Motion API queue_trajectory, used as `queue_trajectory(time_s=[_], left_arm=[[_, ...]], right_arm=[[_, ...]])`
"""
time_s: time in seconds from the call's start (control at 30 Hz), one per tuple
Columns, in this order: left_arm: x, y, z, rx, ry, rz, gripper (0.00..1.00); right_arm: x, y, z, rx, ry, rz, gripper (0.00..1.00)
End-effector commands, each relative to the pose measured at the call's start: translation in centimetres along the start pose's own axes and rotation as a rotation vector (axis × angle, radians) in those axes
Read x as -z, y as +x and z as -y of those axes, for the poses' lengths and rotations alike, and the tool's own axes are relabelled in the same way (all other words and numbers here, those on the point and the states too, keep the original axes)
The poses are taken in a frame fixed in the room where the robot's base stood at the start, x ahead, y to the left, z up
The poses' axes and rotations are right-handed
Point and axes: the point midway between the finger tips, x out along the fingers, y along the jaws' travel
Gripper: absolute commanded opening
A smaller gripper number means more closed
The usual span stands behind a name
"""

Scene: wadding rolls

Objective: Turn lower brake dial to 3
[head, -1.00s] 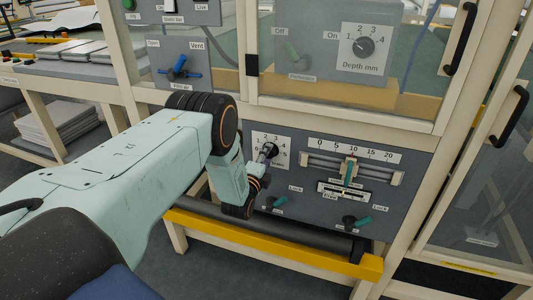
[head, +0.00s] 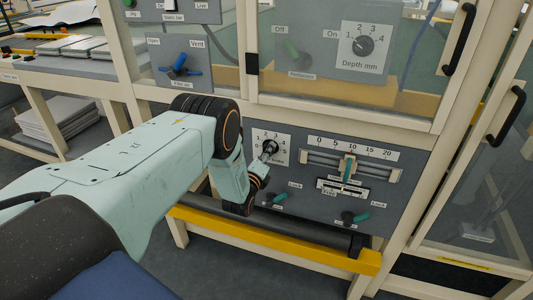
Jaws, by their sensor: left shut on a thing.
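The lower brake dial is a dark round knob (head: 271,146) on a white numbered plate (head: 262,136) on the lower grey panel. The numbers 2, 3 and 4 show along the plate's top and 5 at its right. My left gripper (head: 266,155) reaches the dial from the lower left and is shut on it. My wrist hides the lower part of the plate, and the dial's pointer cannot be made out. My right gripper is not in view.
A slider scale (head: 350,167) marked 0 to 20 sits right of the dial. Teal lock levers (head: 355,217) are below. A yellow bar (head: 275,241) and a dark roller run under the panel. Another dial, Depth mm (head: 363,46), is behind the upper window.

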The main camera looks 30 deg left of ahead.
Motion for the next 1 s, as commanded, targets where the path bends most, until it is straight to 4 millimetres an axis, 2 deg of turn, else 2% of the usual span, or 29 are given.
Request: queue_trajectory(time_s=[0.27,0.3,0.57,0.87,1.0], left_arm=[[0.04,0.06,0.13,0.003,0.000,-0.001,0.06],[0.04,0.06,0.13,0.003,0.000,-0.001,0.38],[0.02,0.03,0.06,0.002,0.000,0.000,0.60],[0.01,-0.05,-0.01,0.000,0.000,0.000,0.60],[0.02,-0.81,-0.10,-0.002,0.000,-0.001,0.60]], right_arm=[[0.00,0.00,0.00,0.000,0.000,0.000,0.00],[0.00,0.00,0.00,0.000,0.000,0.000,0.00],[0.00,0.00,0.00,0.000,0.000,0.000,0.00],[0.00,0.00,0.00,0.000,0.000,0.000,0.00],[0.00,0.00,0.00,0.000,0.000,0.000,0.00]])
